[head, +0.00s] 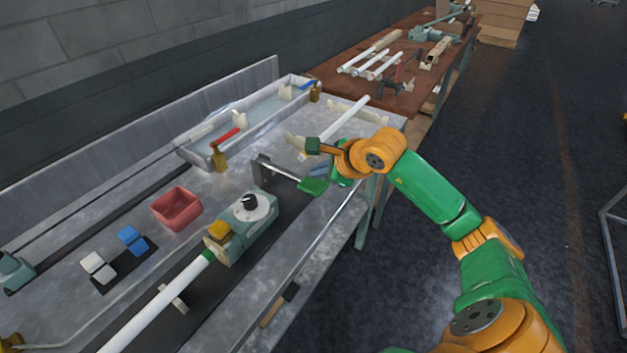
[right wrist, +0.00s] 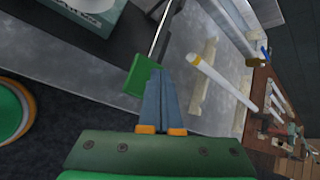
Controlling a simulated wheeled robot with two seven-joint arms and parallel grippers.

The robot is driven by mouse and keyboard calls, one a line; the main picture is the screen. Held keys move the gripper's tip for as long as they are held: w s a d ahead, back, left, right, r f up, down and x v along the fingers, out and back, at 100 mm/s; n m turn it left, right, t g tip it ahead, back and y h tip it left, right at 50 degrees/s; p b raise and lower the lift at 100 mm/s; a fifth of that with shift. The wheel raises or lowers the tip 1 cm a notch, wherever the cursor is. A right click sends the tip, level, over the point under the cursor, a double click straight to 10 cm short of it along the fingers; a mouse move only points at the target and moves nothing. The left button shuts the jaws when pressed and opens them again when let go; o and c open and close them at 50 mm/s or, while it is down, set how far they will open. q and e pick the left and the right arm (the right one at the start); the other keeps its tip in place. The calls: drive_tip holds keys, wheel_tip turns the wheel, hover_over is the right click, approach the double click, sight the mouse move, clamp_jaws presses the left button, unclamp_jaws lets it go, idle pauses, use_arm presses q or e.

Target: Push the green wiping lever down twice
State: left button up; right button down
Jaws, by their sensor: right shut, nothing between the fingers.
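The green wiping lever's flat green paddle (head: 313,187) sits at the end of a thin metal rod that comes from a grey bracket (head: 262,168) on the bench. The rod slants down to the right in the head view. My right gripper (head: 318,171) is shut and empty, with its blue-grey fingers just beyond the paddle. In the right wrist view, the paddle (right wrist: 139,76) lies right beside the left side of the shut fingers (right wrist: 163,75). I cannot tell whether they touch. My left gripper is not in view.
A pale green device with a dial (head: 247,209) stands on the bench (head: 225,185), left of the paddle. A white tube (head: 165,300) extends from it. Another white tube (head: 338,128) lies behind my right gripper. A red bin (head: 176,208) and long metal trough (head: 195,155) are farther left.

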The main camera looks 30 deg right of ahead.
wheel_tip(320, 180, up, 5)
drive_tip(key=p, duration=0.3)
drive_tip(key=shift+p, duration=0.35)
idle(2.3)
